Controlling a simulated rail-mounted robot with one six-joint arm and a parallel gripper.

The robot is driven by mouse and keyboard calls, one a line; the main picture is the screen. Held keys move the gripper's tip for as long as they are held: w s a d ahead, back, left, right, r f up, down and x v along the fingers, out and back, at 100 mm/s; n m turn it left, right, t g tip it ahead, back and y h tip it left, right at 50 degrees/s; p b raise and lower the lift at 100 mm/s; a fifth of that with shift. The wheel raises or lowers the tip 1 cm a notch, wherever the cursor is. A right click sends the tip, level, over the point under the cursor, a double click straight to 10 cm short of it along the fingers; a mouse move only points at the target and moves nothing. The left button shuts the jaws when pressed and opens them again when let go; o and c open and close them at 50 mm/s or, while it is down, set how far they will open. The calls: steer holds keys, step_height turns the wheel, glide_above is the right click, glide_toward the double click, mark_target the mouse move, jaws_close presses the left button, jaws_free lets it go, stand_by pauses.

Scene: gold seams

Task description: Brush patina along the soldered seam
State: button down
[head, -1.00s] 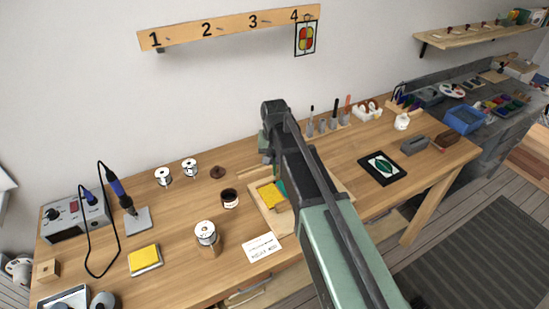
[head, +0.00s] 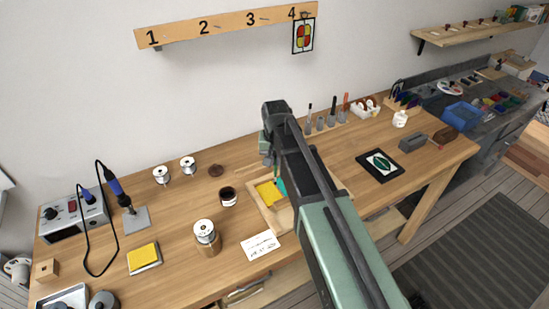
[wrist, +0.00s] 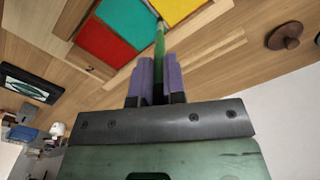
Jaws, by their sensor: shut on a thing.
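My gripper (wrist: 160,78) is shut on a brush (wrist: 160,47) with a green handle, between its two purple fingers. The brush points away from the gripper, and its tip end is over or at the seam between a teal pane and a yellow pane; I cannot tell whether it touches. The glass panel (wrist: 127,22) shows red, teal and yellow panes. It lies in a wooden frame (head: 264,212) on the bench, where the yellow pane (head: 266,193) shows. In the head view my gripper (head: 266,158) is above the frame's far side, and my arm hides much of the panel.
A soldering station (head: 72,216) is at the far left. Upright tools (head: 320,123) stand behind. A framed leaf piece (head: 380,166) lies right.

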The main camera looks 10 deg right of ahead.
steer(key=shift+s+d, duration=0.15)
steer(key=shift+s, duration=0.5)
steer(key=shift+s+d, duration=0.1)
steer(key=shift+s, duration=0.15)
steer(key=shift+s+d, duration=0.1)
steer(key=shift+s, duration=0.35)
steer(key=shift+s+d, duration=0.1)
steer(key=shift+s, duration=0.25)
steer(key=shift+s+d, duration=0.1)
steer(key=shift+s, duration=0.2)
steer(key=shift+s+d, duration=0.1)
steer(key=shift+s, duration=0.3)
steer(key=shift+s+d, duration=0.1)
steer(key=shift+s, duration=0.25)
stand_by(0.4)
